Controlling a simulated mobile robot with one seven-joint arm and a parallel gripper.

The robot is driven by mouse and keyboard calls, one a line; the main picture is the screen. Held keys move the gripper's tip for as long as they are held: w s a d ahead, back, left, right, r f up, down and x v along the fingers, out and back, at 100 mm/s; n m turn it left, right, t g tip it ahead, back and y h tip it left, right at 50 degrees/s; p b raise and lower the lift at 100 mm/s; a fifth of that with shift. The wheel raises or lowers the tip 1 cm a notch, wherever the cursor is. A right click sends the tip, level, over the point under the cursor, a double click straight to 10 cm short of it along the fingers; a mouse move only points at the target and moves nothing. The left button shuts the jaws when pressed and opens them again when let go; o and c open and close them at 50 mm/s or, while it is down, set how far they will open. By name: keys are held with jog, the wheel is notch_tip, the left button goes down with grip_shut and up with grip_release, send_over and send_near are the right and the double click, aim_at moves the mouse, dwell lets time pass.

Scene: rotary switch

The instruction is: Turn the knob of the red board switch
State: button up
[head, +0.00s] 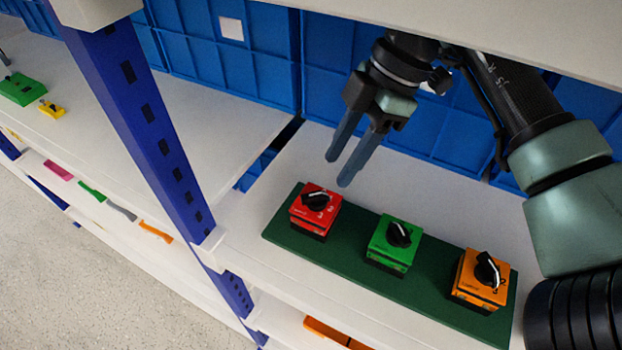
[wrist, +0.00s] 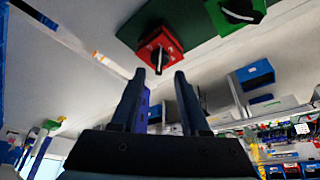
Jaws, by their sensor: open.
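The red switch (head: 315,210) with a black knob (head: 316,201) sits at the left end of a dark green board (head: 345,262) on the white shelf. In the wrist view the red switch (wrist: 158,48) lies just beyond the fingertips, its black knob (wrist: 159,58) roughly in line with the gap between them. My gripper (head: 338,172) is open and empty, above and behind the red switch in the head view, apart from it. In the wrist view my gripper (wrist: 159,76) shows two parted fingers.
A green switch (head: 394,243) and an orange switch (head: 480,279) share the board to the right of the red one. A blue upright post (head: 150,135) stands at the left. Blue crates (head: 240,55) line the back, and a white shelf (head: 480,20) hangs above.

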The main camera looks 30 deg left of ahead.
aim_at(305, 196)
jog(key=shift+s+a+f, duration=0.2)
jog(key=shift+s+a, duration=0.9)
jog(key=shift+a, duration=0.05)
jog(key=shift+p+x, duration=0.5)
jog(key=shift+x, duration=1.75)
jog(key=shift+c, duration=0.2)
jog(key=shift+w, duration=0.1)
grip_shut()
